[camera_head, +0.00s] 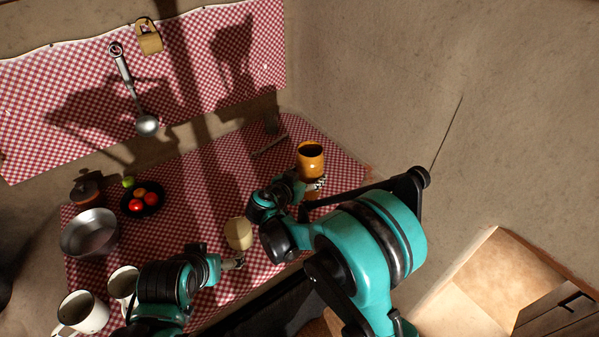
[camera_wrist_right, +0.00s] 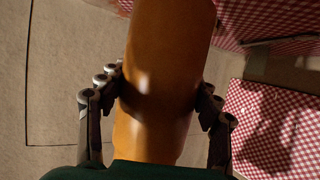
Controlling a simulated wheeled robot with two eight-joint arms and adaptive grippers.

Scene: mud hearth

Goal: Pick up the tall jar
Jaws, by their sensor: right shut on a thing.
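The tall jar (camera_head: 310,158) is glossy orange-brown with a dark open mouth, at the right end of the checked table in the head view. My right gripper (camera_head: 314,184) is shut on it from the front. In the right wrist view the jar (camera_wrist_right: 168,60) fills the middle, with a finger against each side. Its base is hidden, and I cannot tell whether it touches the table. My left gripper (camera_head: 238,262) is low beside a cream cup (camera_head: 238,233); its fingers are too small to tell open from shut.
The red-and-white checked table (camera_head: 190,190) holds a metal bowl (camera_head: 90,233), a dark plate of fruit (camera_head: 142,203), a lidded brown pot (camera_head: 86,190) and white mugs (camera_head: 84,312) at the left. A ladle (camera_head: 147,124) hangs on the wall. The wall (camera_head: 400,90) stands close to the jar's right.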

